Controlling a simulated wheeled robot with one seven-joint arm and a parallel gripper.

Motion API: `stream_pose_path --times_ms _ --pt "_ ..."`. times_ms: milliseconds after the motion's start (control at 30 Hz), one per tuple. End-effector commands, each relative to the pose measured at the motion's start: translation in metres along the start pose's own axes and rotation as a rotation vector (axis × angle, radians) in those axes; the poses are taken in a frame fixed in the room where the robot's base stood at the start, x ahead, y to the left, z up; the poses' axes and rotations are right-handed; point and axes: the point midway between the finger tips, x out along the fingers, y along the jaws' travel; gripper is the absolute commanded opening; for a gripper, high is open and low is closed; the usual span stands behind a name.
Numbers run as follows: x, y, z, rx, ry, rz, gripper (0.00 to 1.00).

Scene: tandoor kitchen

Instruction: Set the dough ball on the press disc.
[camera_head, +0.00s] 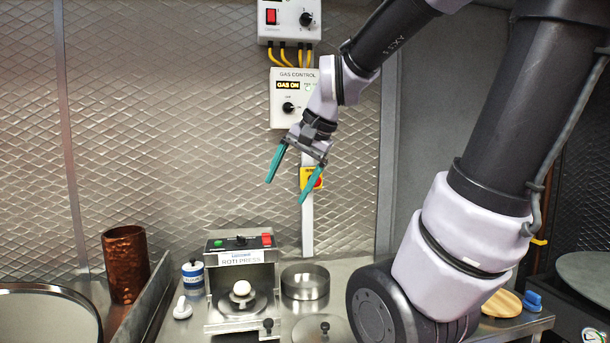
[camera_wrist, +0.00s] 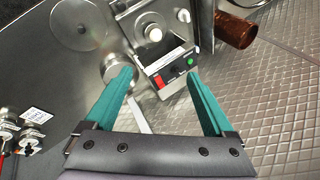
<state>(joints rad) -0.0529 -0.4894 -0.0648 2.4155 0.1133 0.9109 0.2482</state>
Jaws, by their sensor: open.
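The white dough ball (camera_head: 241,288) sits on the round press disc (camera_head: 256,305) of the roti press (camera_head: 229,261), near the disc's middle. The ball also shows in the wrist view (camera_wrist: 155,34), on the disc (camera_wrist: 142,25), with nothing gripping it. My gripper (camera_head: 286,192) is open and empty, with its teal fingers apart. It hangs well above the press, in front of the wall. In the wrist view, the open fingers (camera_wrist: 159,73) point towards the press's switch panel (camera_wrist: 175,78).
A round steel tin (camera_head: 305,283) stands right of the press. A labelled bottle (camera_head: 193,277) and small white item (camera_head: 182,308) stand left. A copper cylinder (camera_head: 126,265) is farther left. Gas control boxes (camera_head: 295,98) hang on the wall near my gripper.

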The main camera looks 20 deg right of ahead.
Motion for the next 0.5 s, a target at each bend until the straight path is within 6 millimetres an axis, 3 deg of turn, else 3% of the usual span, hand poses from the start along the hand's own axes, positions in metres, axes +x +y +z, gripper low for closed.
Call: stream_pose_path --times_ms 33,200,500 --pt "-0.014 0.005 0.006 -0.075 0.040 -0.011 0.88" --pt "-0.040 0.020 0.022 -0.286 0.136 -0.006 0.88" --pt "-0.049 0.027 0.029 -0.386 0.181 0.006 0.88"
